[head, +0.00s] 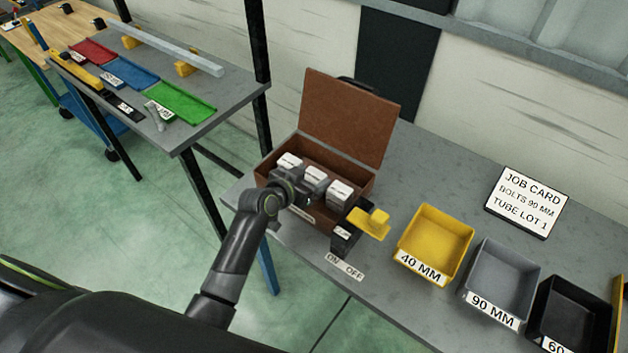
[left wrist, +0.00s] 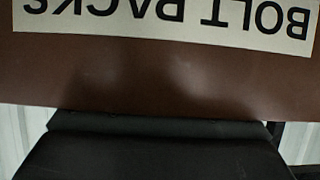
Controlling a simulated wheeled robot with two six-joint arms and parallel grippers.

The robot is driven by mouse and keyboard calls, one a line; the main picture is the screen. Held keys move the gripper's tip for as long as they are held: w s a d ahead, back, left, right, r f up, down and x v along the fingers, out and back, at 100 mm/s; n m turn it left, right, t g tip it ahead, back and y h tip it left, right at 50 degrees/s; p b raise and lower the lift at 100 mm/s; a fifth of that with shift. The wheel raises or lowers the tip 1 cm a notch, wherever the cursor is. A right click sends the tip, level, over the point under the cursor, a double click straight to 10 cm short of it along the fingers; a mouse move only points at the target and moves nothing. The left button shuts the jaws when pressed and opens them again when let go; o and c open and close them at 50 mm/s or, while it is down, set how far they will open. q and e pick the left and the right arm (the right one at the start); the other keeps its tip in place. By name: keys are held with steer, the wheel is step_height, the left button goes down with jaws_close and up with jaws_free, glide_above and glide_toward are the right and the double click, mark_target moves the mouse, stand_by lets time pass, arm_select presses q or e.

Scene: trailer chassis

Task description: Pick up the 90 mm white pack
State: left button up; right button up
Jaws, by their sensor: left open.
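Three white-topped packs, (head: 290,160), (head: 315,176) and (head: 339,191), stand in a row in an open brown case (head: 345,130) on the grey bench. Their markings are too small to read, so I cannot tell which is 90 mm. My left gripper (head: 304,197) is open at the near side of the case, in front of the packs, and hides part of them. The left wrist view shows the brown case wall (left wrist: 160,75) close up, with an upside-down BOLT PACKS label (left wrist: 165,22). No pack shows there. My right gripper is not in view.
A black device with a yellow lever (head: 370,222) stands at the case's right front, by an ON OFF label (head: 345,267). Yellow 40 MM (head: 420,267), grey 90 MM (head: 491,309) and black bins stand further right. A job card (head: 527,202) reads bolts 90 mm.

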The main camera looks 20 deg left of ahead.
arm_select(q)
steer(key=shift+x, duration=0.95)
steer(key=shift+c, duration=0.3)
steer(key=shift+r, duration=0.1)
steer(key=c, duration=0.9)
